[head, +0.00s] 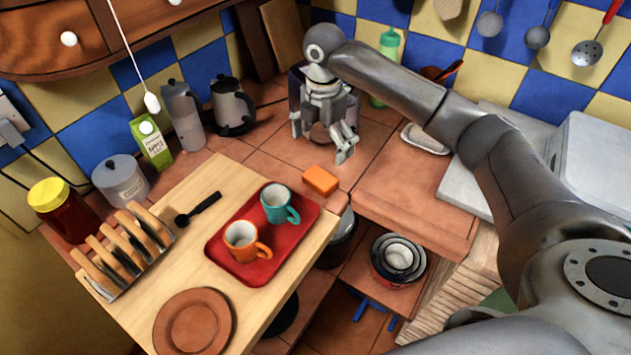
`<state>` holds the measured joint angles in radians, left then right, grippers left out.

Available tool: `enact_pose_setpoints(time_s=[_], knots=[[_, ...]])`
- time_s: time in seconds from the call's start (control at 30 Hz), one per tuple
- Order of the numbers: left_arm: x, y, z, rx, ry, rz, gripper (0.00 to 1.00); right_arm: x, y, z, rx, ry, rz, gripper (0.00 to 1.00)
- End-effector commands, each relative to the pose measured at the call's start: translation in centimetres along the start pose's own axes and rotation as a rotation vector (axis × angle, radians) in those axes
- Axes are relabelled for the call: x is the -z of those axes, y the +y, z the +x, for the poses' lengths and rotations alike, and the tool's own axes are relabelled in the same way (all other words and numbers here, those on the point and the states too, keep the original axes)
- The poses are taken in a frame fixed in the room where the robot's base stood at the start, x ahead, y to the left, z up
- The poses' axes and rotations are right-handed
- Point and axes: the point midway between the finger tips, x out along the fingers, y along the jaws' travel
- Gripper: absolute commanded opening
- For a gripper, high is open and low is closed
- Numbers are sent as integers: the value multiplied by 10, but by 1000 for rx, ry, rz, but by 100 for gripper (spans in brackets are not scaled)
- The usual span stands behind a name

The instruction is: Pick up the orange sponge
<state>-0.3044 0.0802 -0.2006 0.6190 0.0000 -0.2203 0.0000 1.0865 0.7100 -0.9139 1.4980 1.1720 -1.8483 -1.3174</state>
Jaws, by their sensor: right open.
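The orange sponge (320,180) lies on the tiled brick counter (290,160), close to its front edge and beside the red tray. My right gripper (338,150) hangs above the counter just behind the sponge, pointing down. Its fingers are open, with nothing held between them that I can see. The sponge is apart from the fingers and fully in view. My right arm comes in from the right side and reaches over the counter. My left gripper is not in view.
A red tray (262,270) with an orange cup (243,240) and a teal cup (279,203) sits on the wooden board (180,255). A kettle (232,107), a moka pot (183,112) and a green bottle (387,60) stand at the back. Bowls (398,258) sit on a lower shelf.

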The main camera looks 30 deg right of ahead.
Motion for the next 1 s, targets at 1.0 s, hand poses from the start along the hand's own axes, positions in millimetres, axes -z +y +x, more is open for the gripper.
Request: enact_pose_setpoints(time_s=[1.0], knots=[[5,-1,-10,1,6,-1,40,-4,3,116,1,0,0,100]])
